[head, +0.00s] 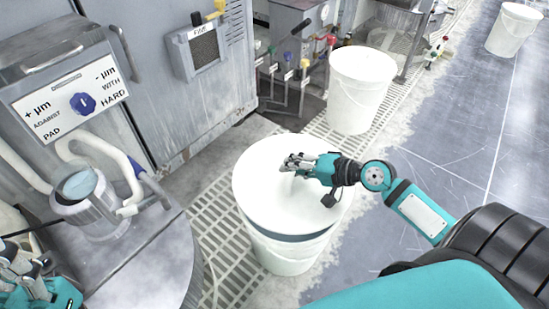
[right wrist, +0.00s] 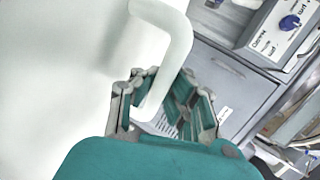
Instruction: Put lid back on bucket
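The white round lid (head: 262,182) is over the white bucket (head: 285,258) in the middle of the head view. A dark band shows between the lid's near edge and the bucket's rim, so the lid does not look flush there. My right gripper (head: 290,165) is above the lid. In the right wrist view, the fingers of my right gripper (right wrist: 165,85) are closed around the lid's white handle (right wrist: 170,65), with the white lid (right wrist: 60,70) on the left. My left gripper (head: 30,275) is at the lower left corner, partly cut off; its finger opening is unclear.
Another white bucket (head: 360,92) stands behind on the floor grating, and a third (head: 513,30) stands far right. A grey machine with a knob panel (head: 75,98) and a metal cup (head: 85,205) with white hoses is on the left.

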